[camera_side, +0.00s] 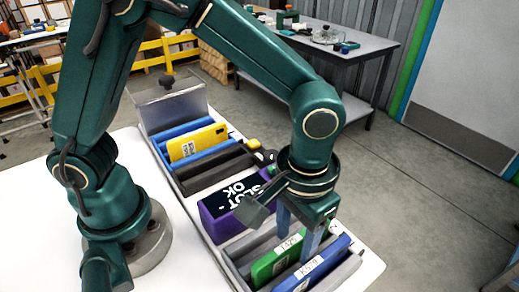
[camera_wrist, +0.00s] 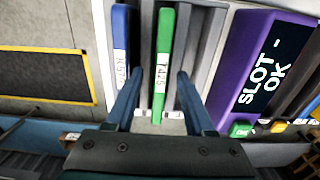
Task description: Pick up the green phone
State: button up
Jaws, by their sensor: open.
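The green phone (camera_side: 277,262) stands on edge in a slot of the grey rack (camera_side: 237,272) near the table's front. Its white label reads about "T4/15" in the wrist view, where the phone (camera_wrist: 164,50) runs up the middle. My gripper (camera_side: 297,240) is open above the rack, pointing down. In the wrist view my gripper's fingers (camera_wrist: 158,76) lie on either side of the green phone, with a gap on each side. How deep the tips reach is unclear. A blue phone (camera_side: 318,268) with a white label stands in the neighbouring slot, left of the green one in the wrist view (camera_wrist: 121,45).
A purple box (camera_side: 216,222) with a "SLOT-OK" screen and coloured buttons sits beside the rack. Beyond it a yellow phone (camera_side: 197,143) stands in a dark and blue rack. The left finger is close to the blue phone. White table (camera_side: 185,262) lies bare near my base.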

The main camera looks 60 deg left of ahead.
jog(key=shift+f, duration=0.45)
grip_shut()
jog(key=shift+r, duration=0.15)
